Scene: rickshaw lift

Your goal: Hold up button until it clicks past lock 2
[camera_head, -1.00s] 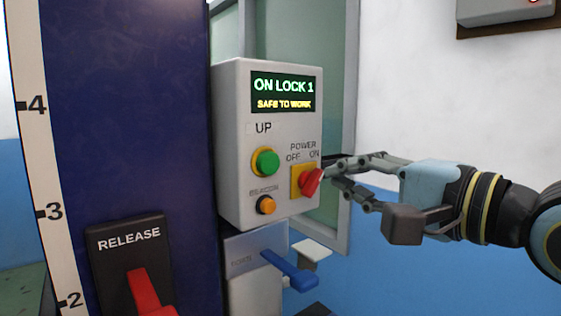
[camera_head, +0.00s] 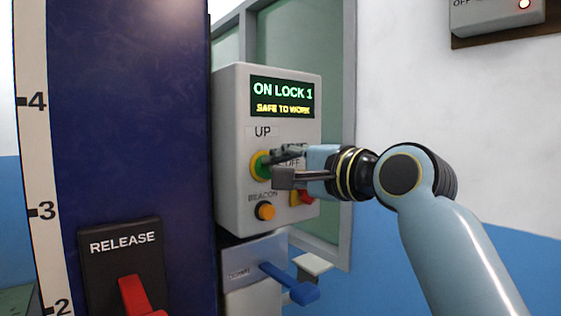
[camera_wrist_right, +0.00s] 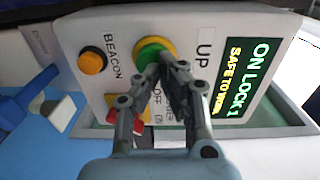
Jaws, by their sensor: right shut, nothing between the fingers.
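The grey control box (camera_head: 232,150) has a display (camera_head: 283,97) reading "ON LOCK 1" and "SAFE TO WORK". The green UP button (camera_head: 257,165) with its yellow ring is partly hidden behind my right gripper (camera_head: 271,168). In the right wrist view the green button (camera_wrist_right: 152,52) lies just ahead of the fingertips of my right gripper (camera_wrist_right: 163,68). The fingers are shut and empty. I cannot tell whether they touch the button. My left gripper is not in view.
The orange beacon button (camera_head: 265,211) sits below the green one. A blue lever (camera_head: 292,284) and a red release lever (camera_head: 138,295) are lower down. A blue column (camera_head: 135,110) stands at left.

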